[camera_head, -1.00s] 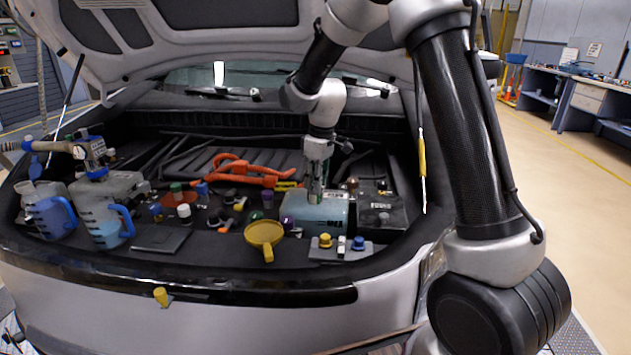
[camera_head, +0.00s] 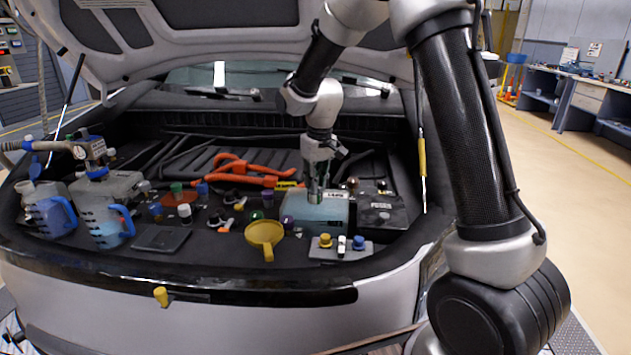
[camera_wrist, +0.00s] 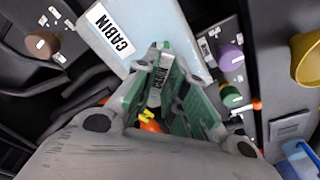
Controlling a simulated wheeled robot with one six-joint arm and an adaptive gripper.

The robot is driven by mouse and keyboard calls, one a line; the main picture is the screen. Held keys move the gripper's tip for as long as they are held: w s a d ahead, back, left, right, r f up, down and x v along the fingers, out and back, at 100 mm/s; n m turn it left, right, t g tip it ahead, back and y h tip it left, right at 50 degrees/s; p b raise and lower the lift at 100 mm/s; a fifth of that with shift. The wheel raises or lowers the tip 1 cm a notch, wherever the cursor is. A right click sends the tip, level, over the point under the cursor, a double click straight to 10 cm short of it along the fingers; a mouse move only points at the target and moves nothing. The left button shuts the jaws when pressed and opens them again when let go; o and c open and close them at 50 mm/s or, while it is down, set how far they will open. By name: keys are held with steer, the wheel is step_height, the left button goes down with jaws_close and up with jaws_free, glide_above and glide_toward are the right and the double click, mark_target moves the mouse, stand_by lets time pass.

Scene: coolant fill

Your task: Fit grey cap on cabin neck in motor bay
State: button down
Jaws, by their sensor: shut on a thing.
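The cabin tank (camera_head: 325,212) is a pale blue box in the right half of the motor bay. Its CABIN label shows in the wrist view on the tank top (camera_wrist: 143,22). My gripper (camera_head: 315,192) points down at the top of this tank, fingertips close to it. In the wrist view my green-padded fingers (camera_wrist: 162,52) come together over the tank edge. They are shut on a small grey piece, apparently the grey cap, mostly hidden between the tips. The cabin neck is hidden behind the fingers, so I cannot tell whether the cap touches it.
A yellow funnel (camera_head: 264,236) lies left of the tank. A small tray (camera_head: 340,250) with yellow and blue caps is in front. Orange cables (camera_head: 245,172) run behind. Purple (camera_wrist: 230,57) and green caps stand beside the tank. Blue jugs (camera_head: 105,228) stand at the left.

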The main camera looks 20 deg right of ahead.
steer(key=shift+s+f, duration=0.3)
steer(key=c, duration=1.9)
jaws_free()
steer(key=o, duration=0.5)
steer(key=shift+w, duration=0.1)
